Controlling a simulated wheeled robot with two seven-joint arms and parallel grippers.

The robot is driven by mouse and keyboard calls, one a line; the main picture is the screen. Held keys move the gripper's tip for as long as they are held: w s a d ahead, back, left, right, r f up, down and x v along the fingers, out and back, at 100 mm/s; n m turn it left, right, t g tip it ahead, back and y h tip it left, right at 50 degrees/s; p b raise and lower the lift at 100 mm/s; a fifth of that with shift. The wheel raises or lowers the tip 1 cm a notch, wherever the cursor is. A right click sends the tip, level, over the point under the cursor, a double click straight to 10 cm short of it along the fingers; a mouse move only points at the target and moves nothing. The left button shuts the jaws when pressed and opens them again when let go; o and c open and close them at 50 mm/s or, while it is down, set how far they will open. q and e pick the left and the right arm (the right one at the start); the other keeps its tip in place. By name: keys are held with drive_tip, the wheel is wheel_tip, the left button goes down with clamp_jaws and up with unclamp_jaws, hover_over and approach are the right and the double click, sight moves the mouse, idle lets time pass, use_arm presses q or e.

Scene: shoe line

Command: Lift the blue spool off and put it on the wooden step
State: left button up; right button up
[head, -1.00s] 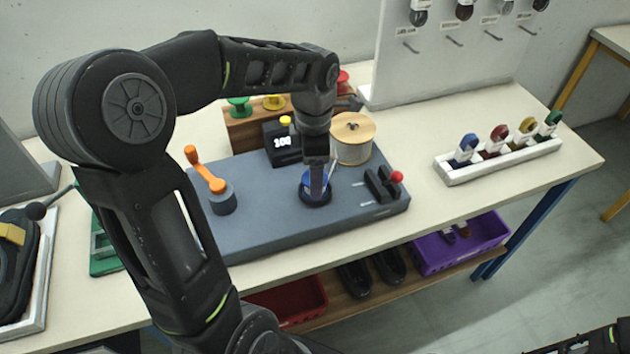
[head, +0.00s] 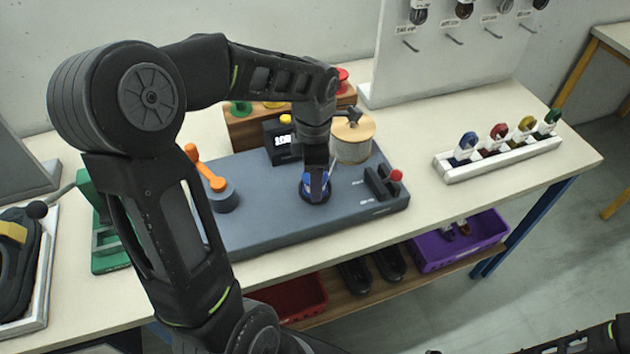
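The blue spool (head: 307,189) sits on a dark round holder in the grey machine base (head: 260,225). My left gripper (head: 317,186) points straight down over the spool. Its fingers hide much of the spool, with blue showing beside them. I cannot tell whether the fingers are closed on it. The wooden step (head: 240,132) stands behind the base at the back, partly hidden by my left arm. It holds a green spool (head: 240,108), a yellow spool (head: 274,104) and a red spool (head: 342,76). My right gripper is not in view; only a piece of my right arm shows at bottom right.
On the base are an orange crank (head: 205,168), a small display (head: 283,142) and a red-knobbed lever (head: 396,175). A large tan spool (head: 352,137) stands behind it. A white rack (head: 500,158) holds several coloured items at right. Bare table lies between base and rack.

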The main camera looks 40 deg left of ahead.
use_arm(q)
clamp_jaws()
idle(0.5)
wheel_tip(320, 180, up, 10)
drive_tip(key=shift+r+b, duration=0.1)
drive_tip(key=shift+b, duration=0.5)
idle(0.4)
